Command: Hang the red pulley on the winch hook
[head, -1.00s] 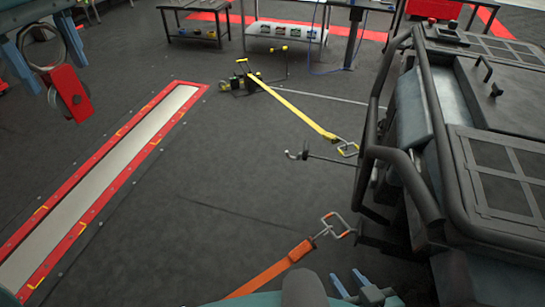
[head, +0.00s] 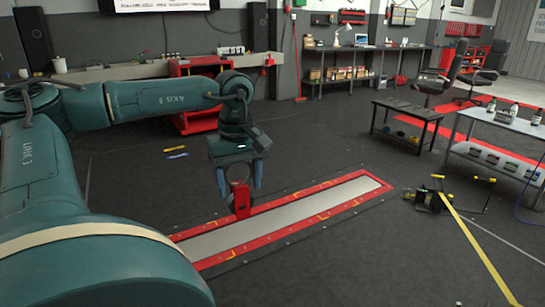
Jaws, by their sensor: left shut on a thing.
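My left gripper (head: 239,184) hangs from my teal arm, its blue fingers pointing down. It is shut on the red pulley (head: 241,200), which hangs below the fingers with its red side plate and a dark wheel. The upper part of the pulley is partly hidden between the fingers. In the picture the pulley overlaps the red-edged floor strip behind it. The winch hook is not in view. My right gripper is not in view.
A red-framed floor strip (head: 318,209) runs across the floor. A yellow strap (head: 478,248) leads from a small winch-like device (head: 428,200) at right. Low table (head: 412,113), white-topped table (head: 505,125) and chairs (head: 440,80) stand farther back. Grey floor is open at lower centre.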

